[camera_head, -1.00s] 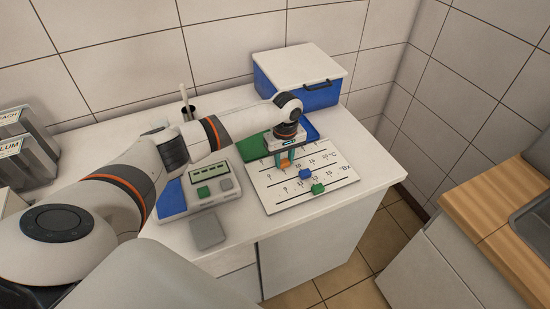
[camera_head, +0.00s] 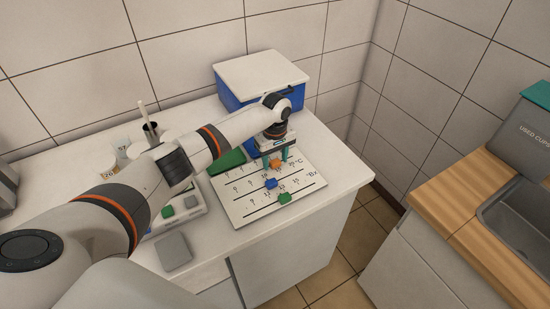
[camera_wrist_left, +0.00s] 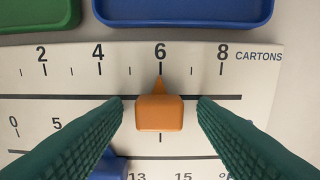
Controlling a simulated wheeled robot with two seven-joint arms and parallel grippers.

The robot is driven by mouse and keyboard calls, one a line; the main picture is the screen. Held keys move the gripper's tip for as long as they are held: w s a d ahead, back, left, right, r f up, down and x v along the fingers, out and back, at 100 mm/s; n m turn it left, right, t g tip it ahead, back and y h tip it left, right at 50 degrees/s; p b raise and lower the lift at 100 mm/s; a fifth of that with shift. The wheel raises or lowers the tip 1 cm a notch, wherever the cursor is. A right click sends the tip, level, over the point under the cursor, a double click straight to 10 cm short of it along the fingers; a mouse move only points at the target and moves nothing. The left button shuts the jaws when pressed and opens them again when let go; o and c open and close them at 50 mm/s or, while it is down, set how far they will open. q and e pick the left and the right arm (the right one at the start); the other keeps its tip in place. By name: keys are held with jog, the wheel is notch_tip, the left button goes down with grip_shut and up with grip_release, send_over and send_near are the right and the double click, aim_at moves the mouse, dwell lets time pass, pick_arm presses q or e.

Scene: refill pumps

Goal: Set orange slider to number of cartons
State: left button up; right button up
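The white scale board (camera_head: 240,213) lies on the counter. Its orange slider (camera_head: 276,163) is on the top track; in the left wrist view the orange slider (camera_wrist_left: 160,113) points at 6 on the row marked CARTONS. My left gripper (camera_head: 275,160) is above the board, pointing down. In the wrist view its two green fingers (camera_wrist_left: 160,125) stand either side of the slider, with a gap on each side. The blue slider (camera_head: 271,183) and the green slider (camera_head: 285,197) sit on lower tracks. My right gripper is not in view.
Behind the board are a green tray (camera_head: 227,162) and a blue tray, seen in the wrist view (camera_wrist_left: 185,20). A blue box with a white lid (camera_head: 262,75) stands at the back. A device with coloured buttons (camera_head: 190,202) is left of the board.

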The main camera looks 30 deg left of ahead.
aim_at(275, 161)
pick_arm(q)
jog(key=shift+r, duration=0.1)
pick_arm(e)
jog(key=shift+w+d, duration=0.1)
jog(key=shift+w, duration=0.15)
pick_arm(q)
notch_tip(275, 161, up, 12)
jog(key=b, duration=0.1)
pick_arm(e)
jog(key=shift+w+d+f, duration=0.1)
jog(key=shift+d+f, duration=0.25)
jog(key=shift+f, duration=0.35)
